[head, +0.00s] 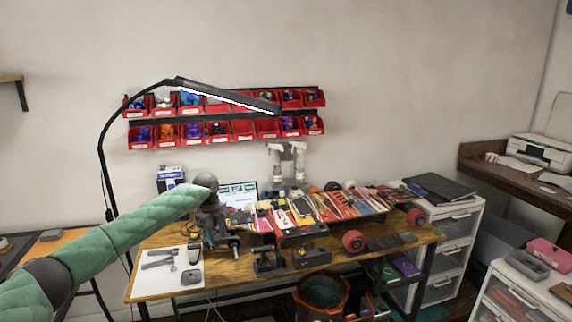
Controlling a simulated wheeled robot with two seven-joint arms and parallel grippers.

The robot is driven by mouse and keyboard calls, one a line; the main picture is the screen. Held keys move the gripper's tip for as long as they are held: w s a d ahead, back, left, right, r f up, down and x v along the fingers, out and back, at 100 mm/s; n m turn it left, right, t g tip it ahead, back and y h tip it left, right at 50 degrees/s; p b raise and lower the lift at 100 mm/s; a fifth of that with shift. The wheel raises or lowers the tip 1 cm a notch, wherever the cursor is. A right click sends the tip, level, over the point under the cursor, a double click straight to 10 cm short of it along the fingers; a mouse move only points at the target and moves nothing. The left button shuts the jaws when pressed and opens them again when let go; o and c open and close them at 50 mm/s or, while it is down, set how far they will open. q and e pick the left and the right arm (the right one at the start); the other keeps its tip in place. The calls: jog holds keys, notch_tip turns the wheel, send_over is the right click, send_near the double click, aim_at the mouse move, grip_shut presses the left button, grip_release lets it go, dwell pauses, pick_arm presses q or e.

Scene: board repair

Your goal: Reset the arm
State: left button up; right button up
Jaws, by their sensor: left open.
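My left arm (130,230), in a green padded sleeve, reaches in from the left. My left gripper (222,246) points down over the left half of the wooden workbench (220,285) and is open. I see nothing held between its fingers, though they are small and dark here. My right gripper is not in view.
A white mat (165,280) with tools lies left of the gripper. Dark blocks (311,257) stand at the front edge. Red wheels (354,241) show at the right. A black lamp (225,95) arches above. Red bins (244,128) hang on the wall. A bucket (322,300) stands below.

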pick_arm(q)
jog(key=s+d+f+m+h, duration=0.1)
jog(key=s+d+f+h, duration=0.25)
jog(key=d, duration=0.55)
jog(key=s+d+f+m+h, duration=0.2)
jog(key=d+f+h, duration=0.15)
jog(key=d, duration=0.55)
jog(key=s+d+n+t+h, duration=0.7)
jog(key=s+d+t+h, duration=0.3)
jog(key=d, duration=0.4)
jog(key=s+a+f+n+t+y, duration=0.2)
jog(key=s+a+f+n+y, duration=1.5)
jog(key=s+a+f, duration=0.15)
jog(key=s+a+f+g, duration=0.1)
jog(key=s+f+g, duration=0.2)
jog(key=s, duration=0.7)
jog(key=s+a+f+g, duration=0.2)
jog(key=s+f+g, duration=0.1)
jog(key=s, duration=0.7)
jog(key=s+a+f+n+g, duration=0.1)
jog(key=s+g, duration=0.3)
jog(key=s, duration=0.7)
jog(key=shift+a+f+g, duration=0.4)
jog(key=shift+f, duration=0.5)
